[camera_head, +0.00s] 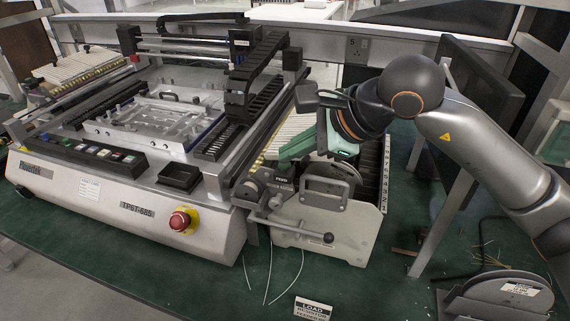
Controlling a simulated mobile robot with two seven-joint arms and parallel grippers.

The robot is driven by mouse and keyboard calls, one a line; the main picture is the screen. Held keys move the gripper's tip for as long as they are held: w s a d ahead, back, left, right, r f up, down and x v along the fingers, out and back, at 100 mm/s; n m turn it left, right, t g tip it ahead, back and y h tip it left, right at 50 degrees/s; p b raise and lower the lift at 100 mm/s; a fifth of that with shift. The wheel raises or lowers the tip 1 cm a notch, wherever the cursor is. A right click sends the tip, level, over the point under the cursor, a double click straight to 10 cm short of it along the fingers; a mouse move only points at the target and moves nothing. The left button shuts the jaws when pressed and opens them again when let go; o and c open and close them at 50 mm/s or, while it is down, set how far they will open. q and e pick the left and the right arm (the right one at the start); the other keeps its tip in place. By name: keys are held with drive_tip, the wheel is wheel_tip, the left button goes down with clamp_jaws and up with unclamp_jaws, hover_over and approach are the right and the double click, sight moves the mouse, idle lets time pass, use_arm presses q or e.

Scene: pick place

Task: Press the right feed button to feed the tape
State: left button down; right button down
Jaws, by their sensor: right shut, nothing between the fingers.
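My right gripper (284,161), with a green body, reaches in from the right. It is shut and empty, pointing down-left over the tape feeder bank (345,222) at the right side of the pick-and-place machine (105,210). Its tip is close above the front end of the feeders; I cannot tell whether it touches anything. I cannot pick out the right feed button, and the gripper and wrist cover part of the feeders. A row of small buttons (100,153) lies along the machine's front panel. My left gripper is not in view.
A red emergency stop (181,219) is on the machine's front. A lever with a black knob (328,238) sticks out of the feeder front. A tape reel (510,291) stands at the lower right. A LOAD label (313,308) and loose tape strips lie on the green table (215,277).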

drive_tip(key=shift+f, duration=0.15)
idle(0.5)
drive_tip(key=shift+r, duration=0.65)
wheel_tip(320, 180, up, 6)
drive_tip(key=p, duration=0.3)
idle(0.4)
idle(0.6)
